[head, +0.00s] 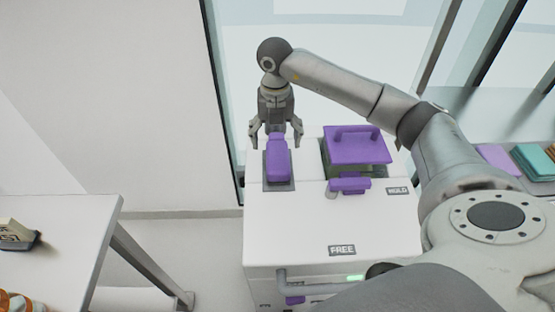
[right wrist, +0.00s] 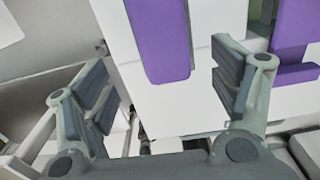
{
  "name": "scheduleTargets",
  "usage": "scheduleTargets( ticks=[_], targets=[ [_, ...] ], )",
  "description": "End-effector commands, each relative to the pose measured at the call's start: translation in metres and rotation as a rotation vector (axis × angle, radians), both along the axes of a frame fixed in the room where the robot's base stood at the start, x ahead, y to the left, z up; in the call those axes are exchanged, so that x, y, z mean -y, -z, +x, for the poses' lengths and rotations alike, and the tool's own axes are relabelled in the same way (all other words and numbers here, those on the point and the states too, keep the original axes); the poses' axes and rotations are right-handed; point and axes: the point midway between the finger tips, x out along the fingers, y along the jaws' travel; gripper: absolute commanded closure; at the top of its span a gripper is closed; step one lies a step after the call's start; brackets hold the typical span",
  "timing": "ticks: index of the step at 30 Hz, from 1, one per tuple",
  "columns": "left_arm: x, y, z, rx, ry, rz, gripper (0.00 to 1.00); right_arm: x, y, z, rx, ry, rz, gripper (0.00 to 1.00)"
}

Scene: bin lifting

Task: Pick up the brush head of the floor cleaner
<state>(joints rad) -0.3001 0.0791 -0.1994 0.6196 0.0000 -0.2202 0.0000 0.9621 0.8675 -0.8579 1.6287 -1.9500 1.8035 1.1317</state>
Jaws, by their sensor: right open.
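The floor cleaner is a white box-shaped body (head: 300,225) with purple parts on top. A long purple piece (head: 278,160), which may be the brush head, stands in a grey recess at the top left. My right gripper (head: 277,138) is open, with one finger on each side of this piece's far end. In the right wrist view, the purple piece (right wrist: 160,42) lies between the spread fingers (right wrist: 163,82), with gaps on both sides and no clear contact. My left gripper is out of view.
A purple lid with a handle (head: 357,150) and a smaller purple handle (head: 349,184) are to the right. Folded cloths (head: 535,160) lie at the far right. A white table (head: 62,238) stands at left. A glass wall is behind the cleaner.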

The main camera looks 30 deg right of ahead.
Motion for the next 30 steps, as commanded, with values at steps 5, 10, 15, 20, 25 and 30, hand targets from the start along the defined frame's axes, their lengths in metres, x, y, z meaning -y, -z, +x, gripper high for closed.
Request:
scheduleTargets(
  ticks=[5,10,15,20,25,30],
  targets=[
    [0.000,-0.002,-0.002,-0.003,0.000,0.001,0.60,0.000,0.025,0.000,-0.002,-0.002,0.002,0.18],
    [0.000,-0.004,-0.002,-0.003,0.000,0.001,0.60,0.001,0.036,0.000,-0.002,-0.002,0.004,0.18],
    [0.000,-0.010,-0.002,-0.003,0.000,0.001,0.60,0.008,0.061,0.002,-0.003,-0.001,0.004,0.18],
    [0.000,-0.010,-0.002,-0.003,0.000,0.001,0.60,0.007,0.079,0.002,-0.001,-0.004,0.004,0.18],
    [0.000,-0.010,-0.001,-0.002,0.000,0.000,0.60,0.007,0.081,0.003,0.000,-0.004,0.004,0.18],
    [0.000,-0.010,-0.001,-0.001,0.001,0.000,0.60,0.007,0.081,0.003,0.000,-0.004,0.004,0.28]
  ],
)
